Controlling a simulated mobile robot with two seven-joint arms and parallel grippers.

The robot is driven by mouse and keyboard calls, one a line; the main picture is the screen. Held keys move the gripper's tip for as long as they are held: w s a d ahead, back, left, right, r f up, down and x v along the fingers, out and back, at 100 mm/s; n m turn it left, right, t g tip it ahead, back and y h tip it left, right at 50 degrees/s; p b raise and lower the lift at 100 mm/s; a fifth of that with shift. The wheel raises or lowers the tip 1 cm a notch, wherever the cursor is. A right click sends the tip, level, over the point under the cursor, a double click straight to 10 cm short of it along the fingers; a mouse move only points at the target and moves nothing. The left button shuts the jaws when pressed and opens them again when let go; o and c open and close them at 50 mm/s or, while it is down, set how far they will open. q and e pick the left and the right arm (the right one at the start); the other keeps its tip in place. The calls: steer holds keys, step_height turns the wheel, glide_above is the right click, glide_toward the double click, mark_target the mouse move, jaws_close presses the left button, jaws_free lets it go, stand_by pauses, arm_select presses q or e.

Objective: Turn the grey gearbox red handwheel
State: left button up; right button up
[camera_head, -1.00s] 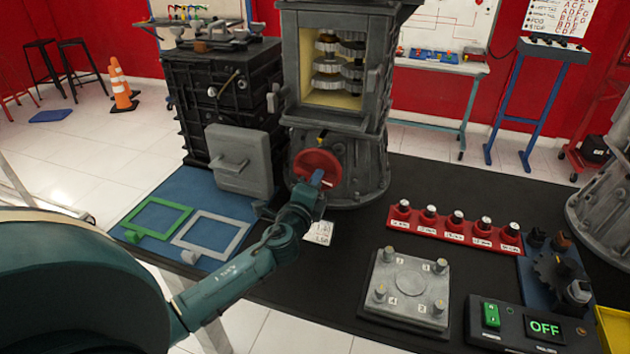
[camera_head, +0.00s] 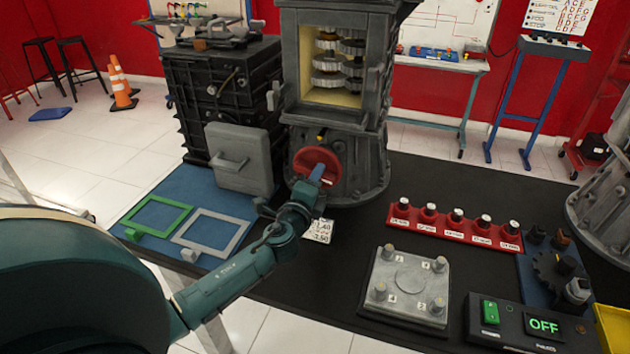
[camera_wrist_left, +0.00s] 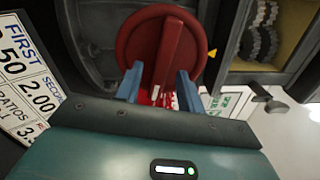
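The red handwheel (camera_head: 312,158) is on the lower front of the grey gearbox (camera_head: 345,165). In the left wrist view the handwheel (camera_wrist_left: 140,38) is a red disc with a raised bar across its middle, slightly tilted from upright. My left gripper (camera_head: 318,172) is at the front of the wheel. In the left wrist view its blue fingers (camera_wrist_left: 160,75) are apart, one on each side of the bar's lower part, with visible gaps between them and the bar. My right gripper is in no view.
A white number card (camera_head: 319,231) lies on the black table below the wheel. A red row of knobs (camera_head: 455,230) and a grey bolted plate (camera_head: 408,285) are on the right.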

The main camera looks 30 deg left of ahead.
arm_select(q)
steer(key=shift+s, duration=0.1)
steer(key=b+v, duration=0.1)
steer(key=v, duration=1.2)
steer(key=shift+d, duration=0.1)
